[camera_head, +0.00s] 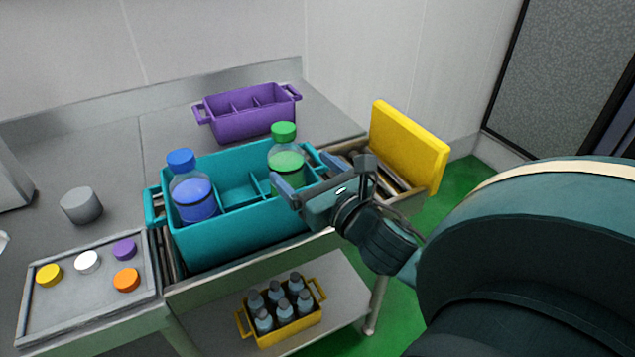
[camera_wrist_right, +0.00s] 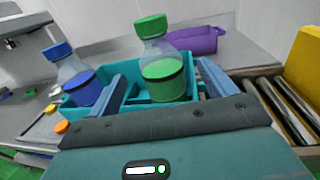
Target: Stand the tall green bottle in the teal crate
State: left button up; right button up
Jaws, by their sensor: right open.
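The bottle also shows in the right wrist view (camera_wrist_right: 163,80). My right gripper (camera_head: 297,166) is open at the crate's right end. Its two blue fingers lie to either side of the bottle in the right wrist view (camera_wrist_right: 160,74); I cannot tell whether they touch it. My left gripper is not in view.
A blue-capped bottle (camera_head: 193,200) stands in the crate's left part. A purple crate (camera_head: 240,124) sits behind. A yellow panel (camera_head: 408,146) stands at the right. A cap tray (camera_head: 70,311) is at left, and a yellow bottle carrier (camera_head: 286,332) is on the lower shelf.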

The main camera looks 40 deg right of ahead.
jog(key=s, duration=0.3)
jog(key=shift+s+a+r, duration=0.15)
dwell(0.5)
